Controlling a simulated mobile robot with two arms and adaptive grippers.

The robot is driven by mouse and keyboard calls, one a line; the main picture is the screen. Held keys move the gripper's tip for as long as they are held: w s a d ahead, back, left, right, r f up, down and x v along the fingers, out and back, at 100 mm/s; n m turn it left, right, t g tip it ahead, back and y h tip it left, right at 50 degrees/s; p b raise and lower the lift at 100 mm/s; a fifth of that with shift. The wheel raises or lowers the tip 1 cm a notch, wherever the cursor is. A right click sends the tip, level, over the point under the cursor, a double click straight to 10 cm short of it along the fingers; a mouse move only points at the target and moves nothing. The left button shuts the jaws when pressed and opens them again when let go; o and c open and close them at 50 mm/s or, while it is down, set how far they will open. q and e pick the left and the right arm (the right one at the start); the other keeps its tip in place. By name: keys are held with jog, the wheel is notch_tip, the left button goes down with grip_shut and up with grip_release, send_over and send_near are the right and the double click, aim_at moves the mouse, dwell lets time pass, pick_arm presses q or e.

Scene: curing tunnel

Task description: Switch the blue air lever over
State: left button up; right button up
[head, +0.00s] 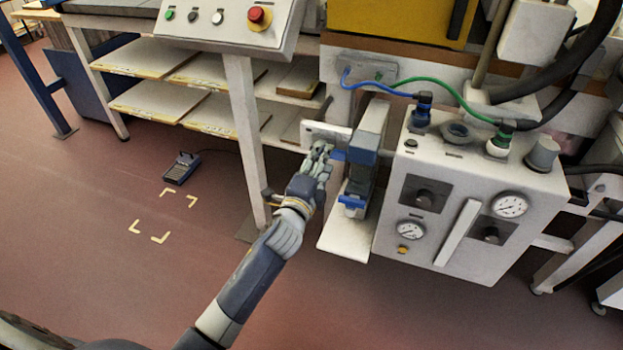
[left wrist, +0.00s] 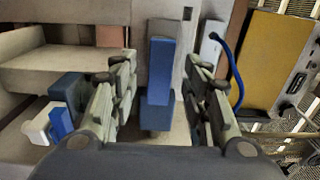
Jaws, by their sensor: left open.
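The blue air lever (head: 339,155) sticks out to the left from a dark grey-blue block (head: 363,150) beside the white control box. In the left wrist view the lever (left wrist: 160,72) stands between my two spread fingers, with a visible gap on both sides. My left gripper (head: 322,154) is open at the lever and holds nothing. In the head view the fingers partly hide the lever's free end. My right gripper is not in view.
The white box (head: 455,190) with gauges and knobs stands right of the lever. A blue fitting (head: 352,202) sits below it, above a pale plate (head: 345,240). A blue hose (head: 378,92) runs above.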

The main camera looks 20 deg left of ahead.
pick_arm(q)
jog(key=s, duration=0.8)
jog(key=shift+a, duration=0.1)
